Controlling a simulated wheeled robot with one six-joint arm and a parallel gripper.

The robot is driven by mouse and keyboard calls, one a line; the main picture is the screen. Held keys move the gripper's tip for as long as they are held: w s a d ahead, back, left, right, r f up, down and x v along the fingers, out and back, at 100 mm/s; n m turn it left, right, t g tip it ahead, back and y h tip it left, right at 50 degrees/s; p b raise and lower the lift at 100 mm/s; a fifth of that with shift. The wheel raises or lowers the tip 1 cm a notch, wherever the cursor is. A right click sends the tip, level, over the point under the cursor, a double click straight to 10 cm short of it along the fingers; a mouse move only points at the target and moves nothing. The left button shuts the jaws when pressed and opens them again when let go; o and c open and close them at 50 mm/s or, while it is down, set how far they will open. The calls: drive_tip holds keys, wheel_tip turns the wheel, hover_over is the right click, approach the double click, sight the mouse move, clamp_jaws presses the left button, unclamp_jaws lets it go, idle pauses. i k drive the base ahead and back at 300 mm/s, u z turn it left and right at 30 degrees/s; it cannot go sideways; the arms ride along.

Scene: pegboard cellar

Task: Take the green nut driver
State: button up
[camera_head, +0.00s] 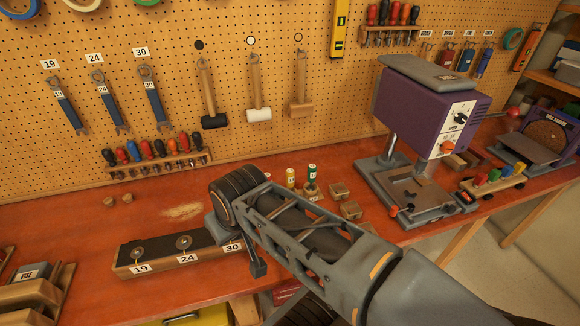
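A small upright piece with a green top (312,171) stands on the bench beside a yellow-topped one (290,178), both just beyond my arm. Another green handle (493,176) stands among coloured handles in a wooden stand (508,183) at the right. I cannot tell which green piece is the nut driver. My gripper (238,246) is at the far end of my arm, low over the right end of the block labelled 19, 24 and 30 (150,270). Its fingers are partly hidden, so its opening is unclear. I see nothing held in it.
A purple drill press (425,105) stands right of centre, with small wooden blocks (350,210) in front. A rack of coloured handles (155,155) hangs on the pegboard, below wrenches (105,95) and mallets. A disc sander (545,140) is far right. The bench's left middle is mostly clear.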

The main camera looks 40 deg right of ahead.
sight(312, 169)
drive_tip(key=k, duration=1.2)
drive_tip(key=z, duration=0.85)
drive_tip(key=i, duration=1.2)
drive_tip(key=u, duration=0.3)
drive_tip(key=k, duration=0.1)
drive_tip(key=u, duration=0.1)
